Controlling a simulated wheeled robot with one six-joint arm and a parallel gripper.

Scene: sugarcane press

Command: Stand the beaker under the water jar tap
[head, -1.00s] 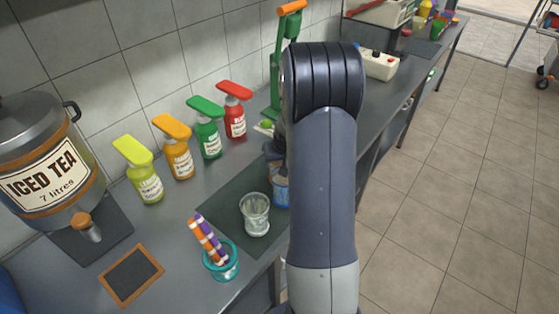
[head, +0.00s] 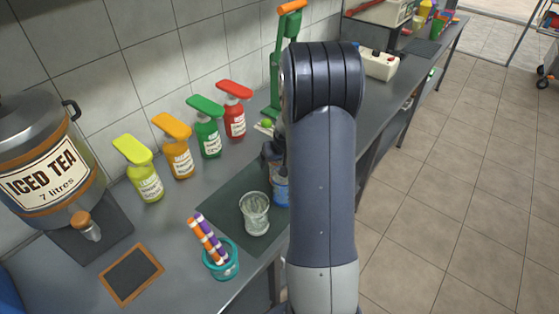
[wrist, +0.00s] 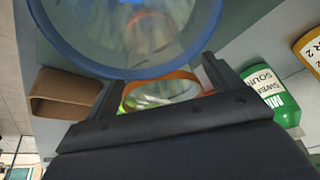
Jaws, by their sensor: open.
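A clear glass vessel (head: 255,214) stands upright on the dark mat. A clear vessel with blue on it (head: 281,190) stands just behind it, partly hidden by my arm. I cannot tell for sure which is the beaker. In the wrist view a large blue-rimmed clear vessel (wrist: 120,72) fills the top, close to my gripper (wrist: 160,70). My gripper is open, and an orange-rimmed vessel (wrist: 160,78) shows between its fingers, seemingly beyond them. The only jar with a tap in view is labelled ICED TEA (head: 45,175); no jar labelled water shows.
Yellow (head: 146,182), orange (head: 179,160), green (head: 209,141) and red (head: 235,122) bottles line the wall side. A teal cup of striped straws (head: 222,262) and a small framed board (head: 131,274) stand in front. A green press (head: 280,70) is behind.

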